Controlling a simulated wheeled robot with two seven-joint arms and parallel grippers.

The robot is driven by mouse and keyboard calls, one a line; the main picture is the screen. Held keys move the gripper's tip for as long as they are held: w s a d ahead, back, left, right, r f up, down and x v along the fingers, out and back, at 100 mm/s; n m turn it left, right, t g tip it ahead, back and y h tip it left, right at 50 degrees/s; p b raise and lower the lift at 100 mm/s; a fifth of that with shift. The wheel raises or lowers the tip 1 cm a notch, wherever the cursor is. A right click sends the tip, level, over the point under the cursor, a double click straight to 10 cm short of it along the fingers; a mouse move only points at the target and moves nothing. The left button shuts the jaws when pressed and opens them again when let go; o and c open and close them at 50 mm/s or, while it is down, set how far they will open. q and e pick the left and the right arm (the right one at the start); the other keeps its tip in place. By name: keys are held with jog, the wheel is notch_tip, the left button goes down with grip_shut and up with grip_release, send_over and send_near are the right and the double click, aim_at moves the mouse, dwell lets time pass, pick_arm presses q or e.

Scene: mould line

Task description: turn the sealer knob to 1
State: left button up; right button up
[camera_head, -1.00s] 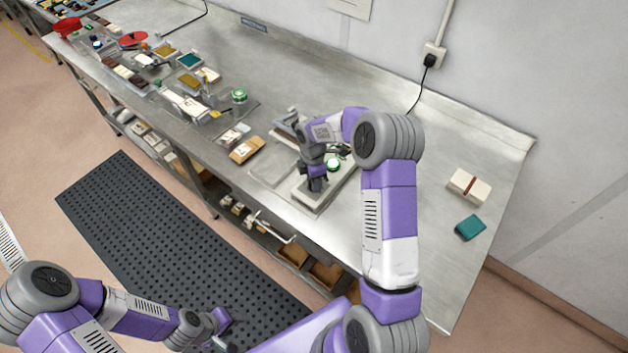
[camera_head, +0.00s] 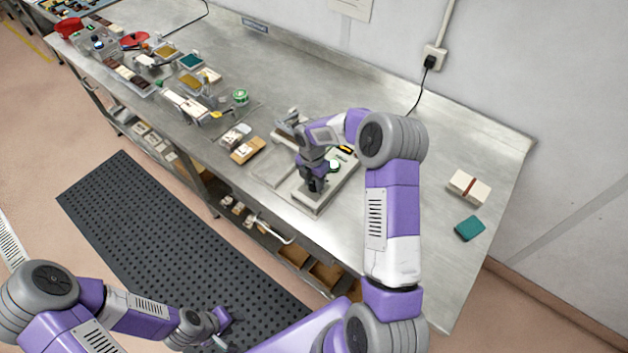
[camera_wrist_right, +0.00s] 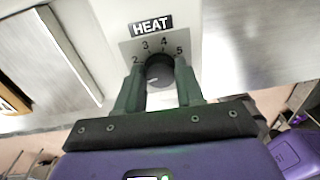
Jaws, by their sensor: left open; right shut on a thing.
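The sealer (camera_head: 309,204) is a pale flat unit near the front edge of the steel bench. Its knob (camera_wrist_right: 160,68) is black and round, under a HEAT label (camera_wrist_right: 150,26), in the right wrist view. The numbers 2, 3, 4 and 5 show around it; 1 is not visible. A small light mark shows on the knob's lower left part. My right gripper (camera_head: 315,186) points down at the sealer, its fingers (camera_wrist_right: 159,92) shut on either side of the knob. My left gripper (camera_head: 219,342) is open, low over the floor mat, away from the bench.
A cream block with a brown band (camera_head: 468,187) and a teal block (camera_head: 469,228) lie on the bench at right. Several trays, moulds and a green-topped tub (camera_head: 240,96) stand to the left. The bench behind my right arm is mostly clear.

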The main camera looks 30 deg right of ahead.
aim_at(313, 183)
jog(key=shift+w+r, duration=0.1)
jog(key=o, duration=1)
jog(key=shift+o, duration=0.2)
notch_tip(313, 183, up, 8)
jog(key=shift+w+f, duration=0.1)
jog(key=shift+f, duration=0.15)
